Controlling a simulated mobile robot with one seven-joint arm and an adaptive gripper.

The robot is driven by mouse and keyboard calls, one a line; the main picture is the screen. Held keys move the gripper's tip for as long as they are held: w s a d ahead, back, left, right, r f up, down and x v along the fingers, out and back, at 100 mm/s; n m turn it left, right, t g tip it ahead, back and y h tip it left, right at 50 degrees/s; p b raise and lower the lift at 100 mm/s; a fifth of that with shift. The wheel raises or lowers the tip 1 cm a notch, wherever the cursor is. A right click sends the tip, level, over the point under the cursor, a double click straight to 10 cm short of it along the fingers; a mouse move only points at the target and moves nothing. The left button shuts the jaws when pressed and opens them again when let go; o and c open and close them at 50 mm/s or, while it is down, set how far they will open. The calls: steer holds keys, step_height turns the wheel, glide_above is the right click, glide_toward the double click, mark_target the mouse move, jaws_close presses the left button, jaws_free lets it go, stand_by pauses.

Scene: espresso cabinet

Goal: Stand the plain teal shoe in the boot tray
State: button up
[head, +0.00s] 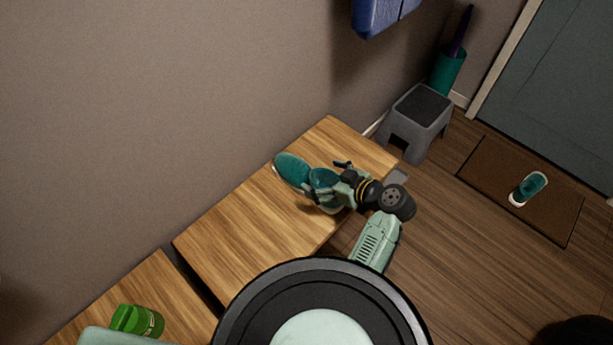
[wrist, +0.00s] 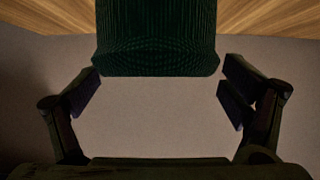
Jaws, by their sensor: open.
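A teal shoe (head: 293,170) lies on the wooden bench (head: 250,230), its toe toward the upper left; my gripper hides part of its other end. In the wrist view, a dark green, finely ribbed surface (wrist: 155,40), apparently this shoe, reaches in between the fingers. My gripper (head: 335,182) is open at the shoe's right end, with a gap on each side of it in the wrist view (wrist: 160,82). A second teal shoe (head: 531,187) with a white sole is on a flat brown mat or tray (head: 490,172) on the floor. I cannot tell which that is.
A grey step stool (head: 418,115) and a teal bin (head: 447,72) with a purple umbrella stand beyond the bench. A bright green object (head: 137,320) is on the nearer bench section. A blue item (head: 380,15) hangs on the wall. Much of the brown mat is clear.

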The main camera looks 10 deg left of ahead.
mark_target(311, 173)
steer(key=p+x, duration=0.1)
steer(key=x, duration=0.3)
steer(key=shift+w+a, duration=0.1)
steer(key=shift+c, duration=0.2)
steer(key=shift+f, duration=0.1)
steer(key=c, duration=1.9)
steer(key=shift+c, duration=0.2)
